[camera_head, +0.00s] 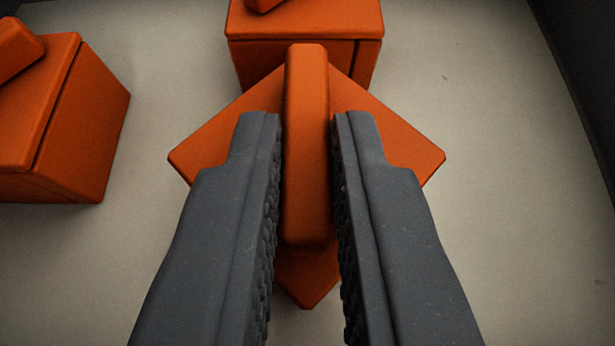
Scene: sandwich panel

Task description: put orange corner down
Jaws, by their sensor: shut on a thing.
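My gripper (308,125) reaches in from the bottom of the head camera view. Its two dark grey ribbed jaws are shut on the upright orange bar that serves as the handle of an orange corner (395,145). The corner's flat top is set diagonally, like a diamond, with points to the left, right and bottom. The jaws hide part of that top. The corner's underside is hidden, so I cannot tell whether it touches the floor.
An orange block (305,50) with a handle stands just behind the held corner, partly covered by it. Another orange block (75,130) with a handle stands at the left. The pale floor (500,150) at the right is clear up to a dark wall (580,60).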

